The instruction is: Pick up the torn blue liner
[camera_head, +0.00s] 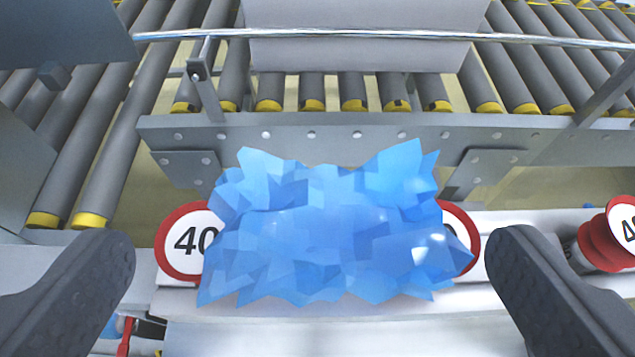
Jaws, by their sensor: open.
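The torn blue liner (330,230) is a crumpled, jagged blue sheet in the middle of the picture. It appears to rest on or just above a pale ledge in front of the conveyor frame. My gripper (315,250) is open, with one dark finger at the lower left and one at the lower right. The liner shows between the two fingers, with a gap on each side. I cannot tell whether it is level with the fingertips in depth. The liner hides part of the ledge and signs behind it.
A roller conveyor (352,92) with yellow roller ends runs across the back, with a metal rail (400,37) above it. Round "40" signs (183,241) sit behind the liner. A red spool-like object (605,240) is at the right. A grey box (365,50) stands behind the rail.

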